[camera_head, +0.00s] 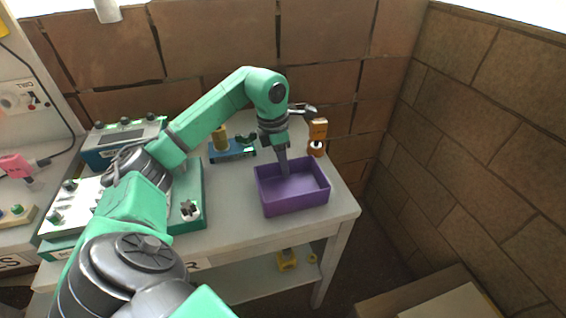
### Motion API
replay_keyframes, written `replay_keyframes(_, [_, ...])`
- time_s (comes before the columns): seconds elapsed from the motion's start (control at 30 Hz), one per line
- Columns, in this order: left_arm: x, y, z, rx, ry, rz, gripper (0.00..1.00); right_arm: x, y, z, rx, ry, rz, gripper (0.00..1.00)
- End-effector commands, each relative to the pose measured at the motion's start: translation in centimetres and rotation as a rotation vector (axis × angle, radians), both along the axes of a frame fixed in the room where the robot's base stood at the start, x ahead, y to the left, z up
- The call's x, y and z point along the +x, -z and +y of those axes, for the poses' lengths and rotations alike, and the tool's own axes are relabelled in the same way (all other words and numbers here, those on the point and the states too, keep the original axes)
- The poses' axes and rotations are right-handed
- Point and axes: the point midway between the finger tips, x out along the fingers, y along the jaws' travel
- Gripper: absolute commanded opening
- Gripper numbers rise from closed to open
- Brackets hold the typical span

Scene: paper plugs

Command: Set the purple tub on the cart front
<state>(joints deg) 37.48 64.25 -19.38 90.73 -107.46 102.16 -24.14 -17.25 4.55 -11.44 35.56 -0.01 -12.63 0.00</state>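The purple tub (292,199) stands upright and looks empty, on the right part of the pale worktop (238,222), near its right end. My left gripper (284,170) points down at the tub's back wall, with its fingertips at or just inside the rim. Its fingers are seen nearly edge-on, so I cannot tell whether they are apart or closed on the wall. I cannot make out for sure which surface is the cart front. My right gripper is not in view.
An orange device (317,137) stands behind the tub. A blue tray with small items (232,150) and a green-sided box (190,205) lie to its left. A lower shelf holds a yellow part (287,260). A brown box-like surface (425,298) is at lower right, and brick walls close the back and right.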

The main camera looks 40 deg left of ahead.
Motion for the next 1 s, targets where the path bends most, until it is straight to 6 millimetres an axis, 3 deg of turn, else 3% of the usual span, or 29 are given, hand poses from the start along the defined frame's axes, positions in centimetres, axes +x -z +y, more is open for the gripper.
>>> replay_keyframes(0.17, [0.0,-0.1,0.0,-0.001,0.0,-0.001,0.36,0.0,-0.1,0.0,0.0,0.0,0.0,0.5])
replay_keyframes(0.33, [-0.1,-1.9,0.1,-0.001,0.0,-0.004,0.36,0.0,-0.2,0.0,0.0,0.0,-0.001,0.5])
replay_keyframes(0.63, [-1.0,-9.7,0.8,0.0,0.0,-0.006,0.36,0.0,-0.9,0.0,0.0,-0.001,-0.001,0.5])
replay_keyframes(0.7, [-1.2,-11.4,0.9,0.001,0.0,-0.003,0.36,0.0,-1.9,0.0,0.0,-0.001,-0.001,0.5])
replay_keyframes(1.0, [-1.5,-12.2,1.0,-0.001,0.0,0.001,0.36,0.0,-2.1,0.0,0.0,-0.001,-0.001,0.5])
